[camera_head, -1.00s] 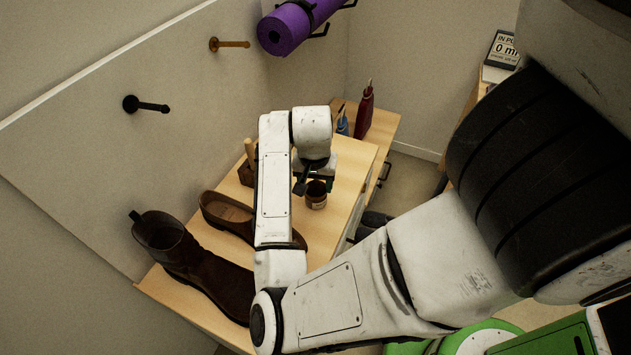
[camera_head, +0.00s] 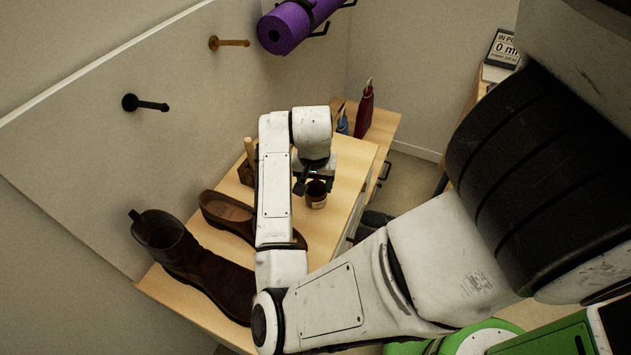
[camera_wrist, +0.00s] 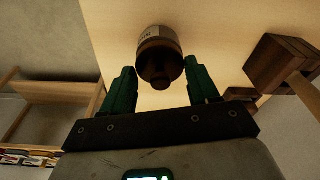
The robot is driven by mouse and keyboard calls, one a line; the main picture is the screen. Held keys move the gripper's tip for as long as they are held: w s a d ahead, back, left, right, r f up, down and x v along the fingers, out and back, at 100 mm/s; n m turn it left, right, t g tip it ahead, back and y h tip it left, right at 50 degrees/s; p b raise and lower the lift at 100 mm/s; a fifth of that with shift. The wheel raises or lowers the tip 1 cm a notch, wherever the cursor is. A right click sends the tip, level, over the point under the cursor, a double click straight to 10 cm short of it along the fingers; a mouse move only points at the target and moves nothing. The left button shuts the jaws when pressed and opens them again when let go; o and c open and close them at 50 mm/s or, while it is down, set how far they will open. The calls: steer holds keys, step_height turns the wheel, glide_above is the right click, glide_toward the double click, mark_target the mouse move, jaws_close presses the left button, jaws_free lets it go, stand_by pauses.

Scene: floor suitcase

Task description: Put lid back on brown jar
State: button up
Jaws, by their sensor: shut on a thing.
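The brown jar (camera_head: 316,200) stands upright on the wooden bench top, with a pale label on its side. My gripper (camera_head: 315,181) is right above it, pointing down. In the wrist view the jar (camera_wrist: 157,42) shows beyond the fingers. My gripper (camera_wrist: 159,68) has its two green fingers on either side of a dark brown round lid (camera_wrist: 158,73) with a knob, shut on it. The lid overlaps the jar's mouth in this view. I cannot tell whether the lid touches the rim.
A brown shoe (camera_head: 228,212) and a tall brown boot (camera_head: 205,270) lie left of my arm. A wooden block holder (camera_head: 246,172) stands behind the arm. A blue bottle (camera_head: 342,125) and a red bottle (camera_head: 364,110) stand at the back. A purple mat (camera_head: 290,27) hangs above.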

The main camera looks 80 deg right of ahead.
steer(key=o, duration=1.1)
steer(key=shift+o, duration=0.2)
steer(key=shift+o, duration=0.8)
steer(key=shift+r+p, duration=3.05)
steer(key=shift+r, duration=0.5)
steer(key=shift+c, duration=0.5)
